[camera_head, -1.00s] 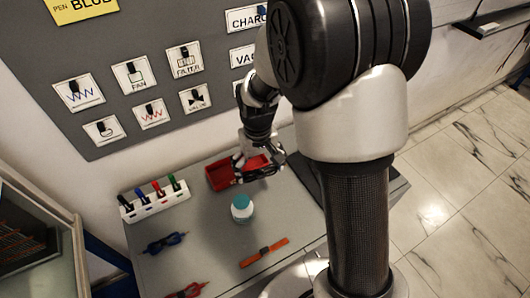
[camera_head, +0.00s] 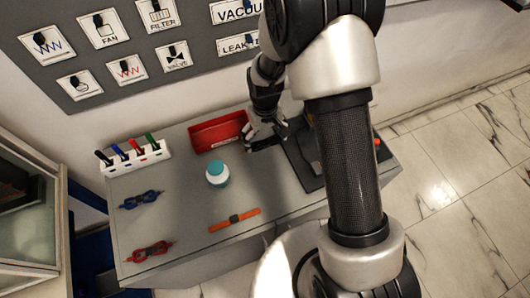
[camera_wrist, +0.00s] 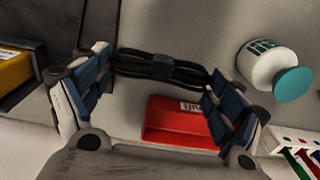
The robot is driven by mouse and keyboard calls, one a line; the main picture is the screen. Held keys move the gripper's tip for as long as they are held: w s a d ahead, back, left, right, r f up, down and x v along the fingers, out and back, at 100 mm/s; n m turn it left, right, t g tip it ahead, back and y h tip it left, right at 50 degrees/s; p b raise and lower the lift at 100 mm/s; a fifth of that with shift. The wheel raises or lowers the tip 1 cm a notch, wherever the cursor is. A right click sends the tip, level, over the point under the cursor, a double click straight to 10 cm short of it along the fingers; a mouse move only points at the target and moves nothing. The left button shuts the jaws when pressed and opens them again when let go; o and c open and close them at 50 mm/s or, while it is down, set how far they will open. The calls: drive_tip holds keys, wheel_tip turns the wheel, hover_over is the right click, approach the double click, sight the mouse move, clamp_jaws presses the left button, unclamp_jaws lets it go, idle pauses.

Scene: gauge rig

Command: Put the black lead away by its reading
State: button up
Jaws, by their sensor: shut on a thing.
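The black lead (camera_wrist: 160,68) is a tied black bundle lying across between the two fingertips of my gripper (camera_wrist: 160,75) in the wrist view. My gripper is shut on it. In the head view my gripper (camera_head: 262,136) is just right of the red open tray (camera_head: 218,146), above the grey bench top, with the black lead (camera_head: 262,146) a dark strip below the fingers. The red tray also shows in the wrist view (camera_wrist: 180,112), with a pale label on it. The tray's inside looks empty in the head view.
A white bottle with teal cap (camera_head: 217,175), a blue lead (camera_head: 141,199), a red lead (camera_head: 149,251), an orange strap (camera_head: 234,220) and a pen rack (camera_head: 136,160) share the bench. A dark mat (camera_head: 300,160) lies right. A sign board (camera_head: 200,72) stands behind.

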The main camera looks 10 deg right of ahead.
sight(265, 157)
wheel_tip(265, 157, down, 8)
drive_tip(key=shift+f+b, duration=0.2)
drive_tip(key=shift+b, duration=0.65)
drive_tip(key=shift+f, duration=0.2)
drive_tip(key=o, duration=1)
drive_tip(key=shift+c, duration=0.2)
